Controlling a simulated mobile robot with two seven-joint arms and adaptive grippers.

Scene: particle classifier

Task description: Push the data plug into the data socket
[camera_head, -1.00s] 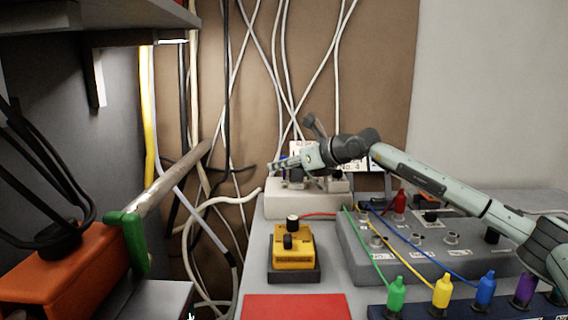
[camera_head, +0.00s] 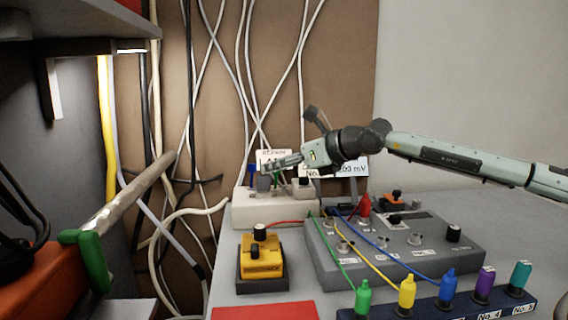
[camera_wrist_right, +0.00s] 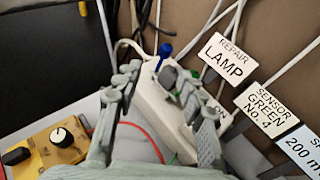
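A white socket box (camera_head: 275,211) stands at the back of the bench with several plugs along its top. A blue plug (camera_head: 253,174) is upright at its left, beside a grey plug (camera_head: 264,184). A dark plug (camera_head: 303,187) sits farther right. I cannot tell which is the data plug or the data socket. My right gripper (camera_head: 266,166) is just above the box, pointing left. In the wrist view its fingers (camera_wrist_right: 158,78) are apart, with the grey plug (camera_wrist_right: 168,76) between them in the picture; I see no contact. My left gripper is out of view.
Hanging cables and label cards (camera_wrist_right: 226,58) crowd the space behind the box. A yellow switch unit (camera_head: 262,257) stands in front of it.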

